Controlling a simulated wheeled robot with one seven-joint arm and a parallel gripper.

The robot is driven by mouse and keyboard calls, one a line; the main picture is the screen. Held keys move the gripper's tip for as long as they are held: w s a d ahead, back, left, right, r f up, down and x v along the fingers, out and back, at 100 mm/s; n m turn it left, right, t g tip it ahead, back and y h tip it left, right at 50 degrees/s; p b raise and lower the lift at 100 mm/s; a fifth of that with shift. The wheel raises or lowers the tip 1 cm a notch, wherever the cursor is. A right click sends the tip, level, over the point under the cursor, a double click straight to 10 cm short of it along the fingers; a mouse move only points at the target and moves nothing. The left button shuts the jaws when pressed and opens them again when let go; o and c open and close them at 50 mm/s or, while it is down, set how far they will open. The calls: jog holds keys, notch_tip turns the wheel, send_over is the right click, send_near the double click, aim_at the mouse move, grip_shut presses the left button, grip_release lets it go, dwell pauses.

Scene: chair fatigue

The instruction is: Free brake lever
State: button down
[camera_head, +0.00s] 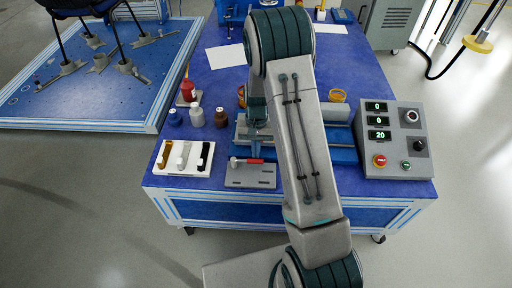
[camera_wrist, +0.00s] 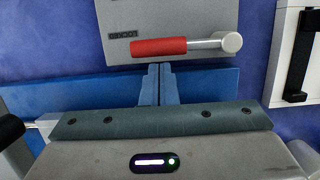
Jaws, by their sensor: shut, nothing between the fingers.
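The brake lever has a red grip (camera_head: 255,161) and a silver arm. It lies across a grey plate (camera_head: 250,178) near the front edge of the blue table. In the wrist view the red grip (camera_wrist: 160,47) runs left to right, and its silver arm ends at a round pivot (camera_wrist: 231,42) on the right. My gripper (camera_head: 257,152) points down just behind the red grip. In the wrist view its fingertips (camera_wrist: 160,69) are together and empty, close to the grip's edge. I cannot tell whether they touch it.
A white tray (camera_head: 164,170) with yellow, white and black handles lies to the left. A control box (camera_head: 392,140) with green displays and a red button stands at the right. Small bottles (camera_head: 196,117) stand behind the tray. A blue and grey fixture (camera_head: 340,132) lies behind the lever plate.

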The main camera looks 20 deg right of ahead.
jog(key=shift+s+m, duration=0.5)
jog(key=shift+m, duration=0.2)
jog(key=shift+s+r+m+y+p, duration=0.1)
jog(key=shift+s+m+y+p, duration=0.25)
jog(key=shift+m+p, duration=0.15)
jog(key=m, duration=0.1)
jog(key=s+m, duration=0.2)
jog(key=shift+s+a+t+y+p, duration=0.15)
jog(key=shift+a+t+y+p, duration=0.15)
jog(key=shift+p, duration=0.1)
jog(key=s+m, duration=0.1)
jog(key=m, duration=0.1)
jog(key=s+a+m, duration=0.1)
jog(key=shift+a+m+t+y, duration=0.15)
jog(key=shift+m+t+y, duration=0.15)
jog(key=shift+m, duration=0.1)
jog(key=shift+s+a+m+t, duration=0.25)
jog(key=shift+s+a+m, duration=0.15)
jog(key=shift+m, duration=0.4)
jog(key=shift+s+a+m+t, duration=0.3)
jog(key=shift+a+m, duration=0.15)
jog(key=shift+m, duration=0.35)
jog(key=p+v, duration=0.8)
jog(key=v, duration=0.2)
jog(key=shift+p, duration=0.4)
jog(key=shift+w, duration=0.1)
